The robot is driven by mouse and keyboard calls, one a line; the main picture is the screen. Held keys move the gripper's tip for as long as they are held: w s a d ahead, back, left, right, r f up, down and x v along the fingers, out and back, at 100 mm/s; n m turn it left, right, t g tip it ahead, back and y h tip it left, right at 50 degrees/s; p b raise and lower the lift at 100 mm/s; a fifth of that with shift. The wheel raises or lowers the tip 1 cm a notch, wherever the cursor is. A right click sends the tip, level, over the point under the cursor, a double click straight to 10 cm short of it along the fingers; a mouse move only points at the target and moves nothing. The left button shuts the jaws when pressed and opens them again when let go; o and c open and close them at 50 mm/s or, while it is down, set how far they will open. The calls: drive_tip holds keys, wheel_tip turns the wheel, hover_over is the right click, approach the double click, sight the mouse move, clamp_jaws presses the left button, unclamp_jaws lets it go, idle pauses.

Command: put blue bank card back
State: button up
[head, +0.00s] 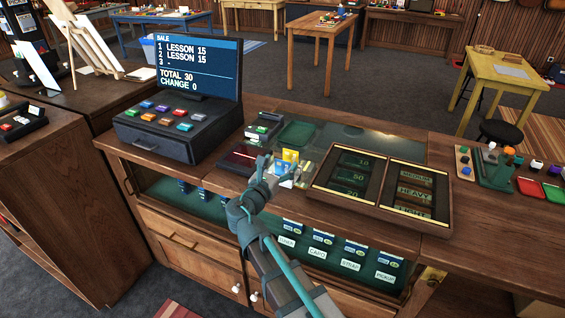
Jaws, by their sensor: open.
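A blue card (281,167) shows at the end of my arm on the glass-topped counter, just below a yellow card (290,155). Both are small in the head view and partly covered by my gripper. My gripper (278,170) is open, with its fingers around or right beside the cards. I cannot tell whether the fingers touch the blue card, or whether it stands in a holder or lies flat. A dark red flat item (240,156), perhaps a wallet or tray, lies just left of my gripper.
A card terminal (263,127) and a green mat (297,133) lie behind the gripper. A wooden compartment tray (378,189) stands to the right, and the register (180,118) with its screen (198,66) to the left. The glass top (375,145) behind the tray is mostly clear.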

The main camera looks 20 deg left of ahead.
drive_tip(key=s+a+b, duration=0.1)
drive_tip(key=s, duration=0.8)
drive_tip(key=shift+s, duration=0.35)
